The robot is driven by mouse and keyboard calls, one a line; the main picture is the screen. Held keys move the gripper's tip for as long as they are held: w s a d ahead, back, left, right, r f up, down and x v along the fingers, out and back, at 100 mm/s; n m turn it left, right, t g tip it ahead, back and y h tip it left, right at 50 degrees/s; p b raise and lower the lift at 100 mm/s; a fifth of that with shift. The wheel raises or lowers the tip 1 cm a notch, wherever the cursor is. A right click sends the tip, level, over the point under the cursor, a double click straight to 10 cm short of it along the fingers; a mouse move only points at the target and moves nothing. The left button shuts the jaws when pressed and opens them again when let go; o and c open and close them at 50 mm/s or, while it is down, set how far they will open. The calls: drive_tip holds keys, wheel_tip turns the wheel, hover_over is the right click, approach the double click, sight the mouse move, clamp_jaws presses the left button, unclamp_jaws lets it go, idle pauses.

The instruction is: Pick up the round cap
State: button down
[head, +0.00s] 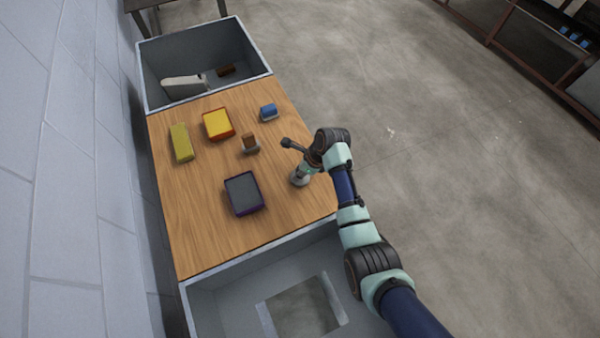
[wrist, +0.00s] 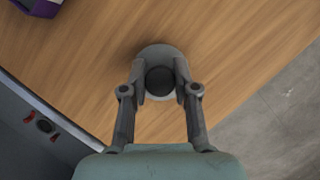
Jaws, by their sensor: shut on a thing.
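The round cap (wrist: 160,54) is a grey disc with a dark round centre. In the wrist view it sits between the two fingers of my gripper (wrist: 160,83), which is shut on it. In the head view the cap (head: 298,180) shows as a small grey round shape under my gripper (head: 301,173), near the right edge of the wooden table (head: 195,235). I cannot tell whether the cap touches the table top or is slightly above it.
On the table lie a purple-edged grey box (head: 243,193), a brown piece on a grey base (head: 250,145), a blue block (head: 268,112), a yellow-red box (head: 217,124) and a yellow block (head: 181,142). Grey bins stand at the far end (head: 205,36) and near end (head: 215,300).

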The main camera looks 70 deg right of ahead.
wheel_tip(320, 180, up, 19)
drive_tip(key=p, duration=0.3)
drive_tip(key=shift+r, duration=0.15)
